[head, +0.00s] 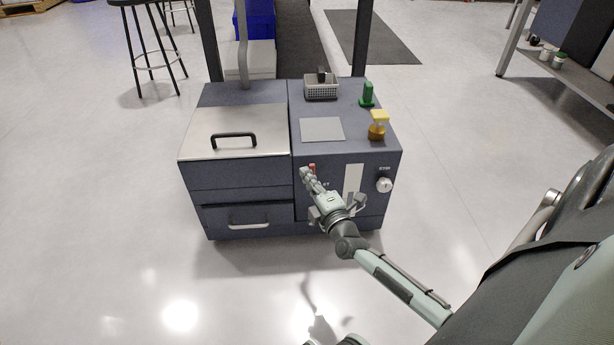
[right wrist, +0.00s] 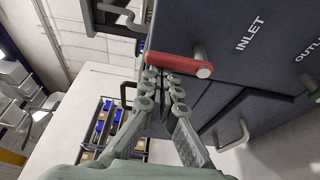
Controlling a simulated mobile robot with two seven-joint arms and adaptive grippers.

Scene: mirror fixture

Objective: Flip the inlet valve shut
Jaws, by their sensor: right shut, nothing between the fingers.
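The inlet valve has a red lever (right wrist: 175,62) with a metal pivot (right wrist: 203,60) beside the word INLET (right wrist: 250,33) on the dark front panel. In the head view a small part of the red lever (head: 312,168) shows above my right gripper (head: 306,175), which hides much of the valve. My right gripper (right wrist: 163,82) is shut and empty in the wrist view, its fingertips close to the lever. I cannot tell whether they touch it. My left gripper is not in view.
The STOP knob (head: 384,185) is right of a white strip (head: 353,184). On the cabinet top stand a grey basket (head: 321,90), a green object (head: 367,95) and a yellow-capped jar (head: 378,126).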

